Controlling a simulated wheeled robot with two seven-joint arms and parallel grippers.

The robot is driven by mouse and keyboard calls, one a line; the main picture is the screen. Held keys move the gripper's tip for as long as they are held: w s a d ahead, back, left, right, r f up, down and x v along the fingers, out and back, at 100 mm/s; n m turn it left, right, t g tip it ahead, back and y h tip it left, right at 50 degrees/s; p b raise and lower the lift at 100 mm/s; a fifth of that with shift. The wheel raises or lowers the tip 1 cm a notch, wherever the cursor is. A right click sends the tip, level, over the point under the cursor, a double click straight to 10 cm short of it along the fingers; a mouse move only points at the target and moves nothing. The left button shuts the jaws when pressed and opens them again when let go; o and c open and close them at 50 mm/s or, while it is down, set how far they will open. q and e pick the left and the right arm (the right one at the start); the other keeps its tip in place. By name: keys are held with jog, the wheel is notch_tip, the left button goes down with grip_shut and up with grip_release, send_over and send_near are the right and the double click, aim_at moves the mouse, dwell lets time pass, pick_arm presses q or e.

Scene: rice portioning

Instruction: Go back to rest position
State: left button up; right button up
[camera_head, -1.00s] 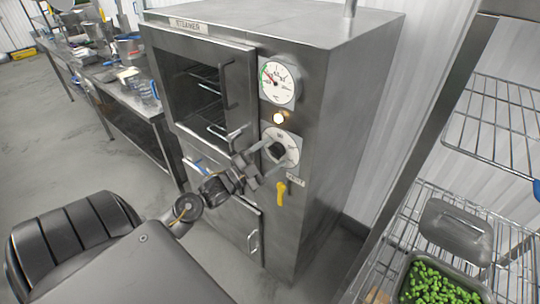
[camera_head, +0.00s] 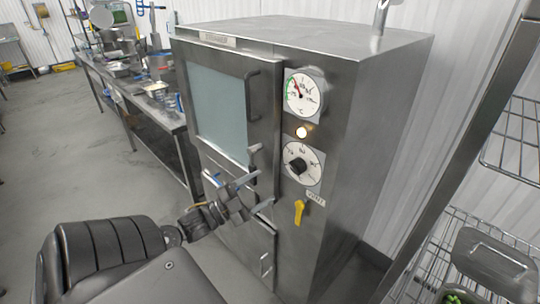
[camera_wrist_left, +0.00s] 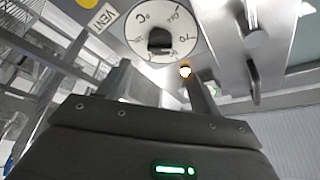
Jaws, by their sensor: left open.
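My left gripper (camera_head: 250,183) is open and empty, in front of the steel steamer (camera_head: 345,150), below and left of its lower dial. In the left wrist view its two fingers (camera_wrist_left: 160,85) stand apart, with the lower dial (camera_wrist_left: 160,25) beyond them. The dial's black knob (camera_head: 298,166) shows clear of the fingers in the head view. The steamer door (camera_head: 220,105) has a pale, cloudy window, and its lower edge is partly hidden by my gripper. My right gripper is not in view.
A wire rack (camera_head: 440,262) with a metal pan stands at right. A steel counter (camera_head: 135,100) runs along the left. The floor at left is clear.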

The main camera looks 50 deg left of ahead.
pick_arm(q)
jog(key=shift+s, duration=0.2)
dwell(0.5)
jog(key=s+a+f+n+g+y, duration=0.1)
jog(key=a+f+n+g+y, duration=0.3)
jog(key=f, duration=0.9)
jog(key=s+a+f+n+g+y, duration=0.25)
jog(key=a+f+n, duration=0.2)
jog(key=f, duration=0.95)
jog(key=s+f+n+g+y, duration=0.1)
jog(key=s+f+g, duration=0.35)
jog(key=f, duration=0.75)
jog(key=s+d+f+n+g, duration=0.1)
jog(key=s+d+f+g, duration=0.15)
jog(key=s+f, duration=0.35)
jog(key=s+d+f+g, duration=0.1)
jog(key=s+d+f, duration=0.3)
jog(key=s+f, duration=0.2)
jog(key=s+d+f+n+g, duration=0.1)
jog(key=s+d+f+g, duration=0.15)
jog(key=s+f, duration=0.4)
jog(key=s+d+f+g+h, duration=0.1)
jog(key=s+d+f, duration=0.2)
jog(key=d, duration=0.4)
jog(key=s+d+f+g, duration=0.1)
jog(key=s+d+f, duration=0.2)
jog(key=d, duration=0.4)
jog(key=shift+s+d+h, duration=0.35)
jog(key=shift+s, duration=0.45)
